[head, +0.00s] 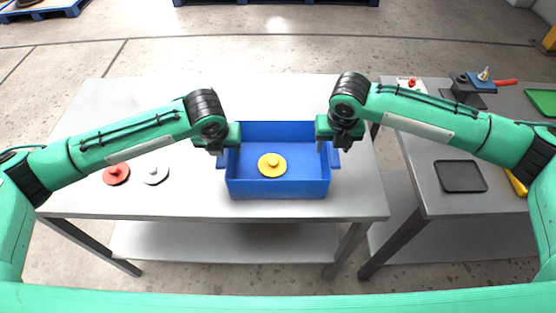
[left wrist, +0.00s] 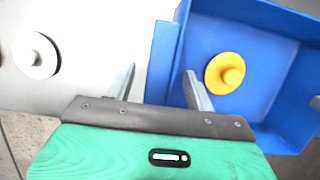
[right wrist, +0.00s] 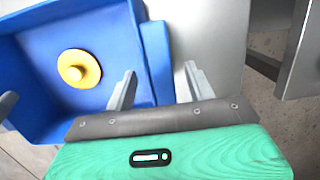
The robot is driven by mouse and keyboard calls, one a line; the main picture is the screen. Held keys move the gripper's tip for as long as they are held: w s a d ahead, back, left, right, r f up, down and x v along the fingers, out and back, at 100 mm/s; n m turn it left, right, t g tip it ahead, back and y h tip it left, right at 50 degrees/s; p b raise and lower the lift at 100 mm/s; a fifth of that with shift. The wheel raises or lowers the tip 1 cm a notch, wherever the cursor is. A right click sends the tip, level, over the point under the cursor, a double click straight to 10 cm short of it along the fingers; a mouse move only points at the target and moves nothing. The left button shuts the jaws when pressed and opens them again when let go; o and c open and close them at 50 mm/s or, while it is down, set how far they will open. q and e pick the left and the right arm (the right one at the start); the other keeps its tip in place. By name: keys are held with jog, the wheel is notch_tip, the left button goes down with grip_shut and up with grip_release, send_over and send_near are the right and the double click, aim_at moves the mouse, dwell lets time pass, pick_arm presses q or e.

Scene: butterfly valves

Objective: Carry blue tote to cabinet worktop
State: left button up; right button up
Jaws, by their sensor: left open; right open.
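The blue tote (head: 278,188) stands on the left table, with a yellow disc with a knob (head: 271,165) lying inside it. My left gripper (head: 222,150) is at the tote's left side. In the left wrist view its open fingers (left wrist: 163,88) are on either side of the tote's left handle ledge (left wrist: 162,62). My right gripper (head: 334,148) is at the tote's right side. In the right wrist view its open fingers (right wrist: 157,88) are on either side of the right handle ledge (right wrist: 157,62). Contact with the ledges cannot be told.
A red disc (head: 116,173) and a white disc (head: 155,172) lie on the left table (head: 110,100). Across a narrow gap stands the right worktop (head: 425,150), with a dark tray (head: 461,176), a blue block with a fitting (head: 482,80) and a green tray (head: 542,101).

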pick_arm(q)
jog(key=shift+x, duration=0.9)
pick_arm(e)
jog(key=shift+w+f, duration=0.1)
jog(key=shift+f, duration=0.8)
pick_arm(q)
grip_shut()
pick_arm(e)
grip_shut()
pick_arm(q)
jog(key=shift+r, duration=0.1)
pick_arm(e)
jog(key=shift+r, duration=0.1)
